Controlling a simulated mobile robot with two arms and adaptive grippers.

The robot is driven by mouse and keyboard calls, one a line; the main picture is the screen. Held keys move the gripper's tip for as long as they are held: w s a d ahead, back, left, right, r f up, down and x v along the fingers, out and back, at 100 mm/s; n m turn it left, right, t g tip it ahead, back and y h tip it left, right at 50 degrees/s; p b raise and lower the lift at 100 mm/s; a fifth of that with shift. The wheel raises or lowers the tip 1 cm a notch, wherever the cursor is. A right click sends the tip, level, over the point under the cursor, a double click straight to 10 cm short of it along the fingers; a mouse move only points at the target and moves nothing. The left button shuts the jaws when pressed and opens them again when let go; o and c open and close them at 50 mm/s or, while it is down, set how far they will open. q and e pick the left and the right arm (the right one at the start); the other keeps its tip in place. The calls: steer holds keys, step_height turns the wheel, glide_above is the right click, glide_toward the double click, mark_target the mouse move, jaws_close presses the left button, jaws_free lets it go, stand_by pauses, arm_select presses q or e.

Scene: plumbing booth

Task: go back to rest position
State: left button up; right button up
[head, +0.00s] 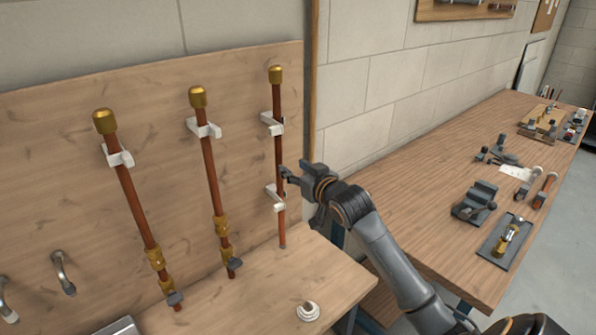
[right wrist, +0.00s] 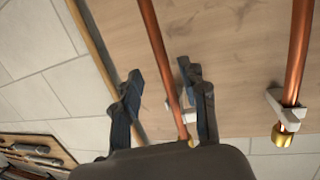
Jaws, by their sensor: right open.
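My right gripper (head: 290,178) is at the rightmost copper pipe (head: 278,150) on the wooden back panel, between that pipe's two white clips. In the right wrist view its dark fingers (right wrist: 163,80) are spread apart, with the copper pipe (right wrist: 160,50) showing between them. I cannot tell whether a finger touches the pipe. The pipe stands upright with a brass cap (head: 275,74) on top. My left gripper is not in view.
Two more capped copper pipes (head: 208,160) (head: 133,200) with brass fittings stand to the left. A round white part (head: 308,311) lies on the bench below. A long wooden bench (head: 400,200) on the right holds a vise (head: 475,202) and a tray (head: 490,250). My right arm extends above its near side.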

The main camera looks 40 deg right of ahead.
steer(key=shift+s+a+r, duration=0.1)
steer(key=shift+s, duration=0.45)
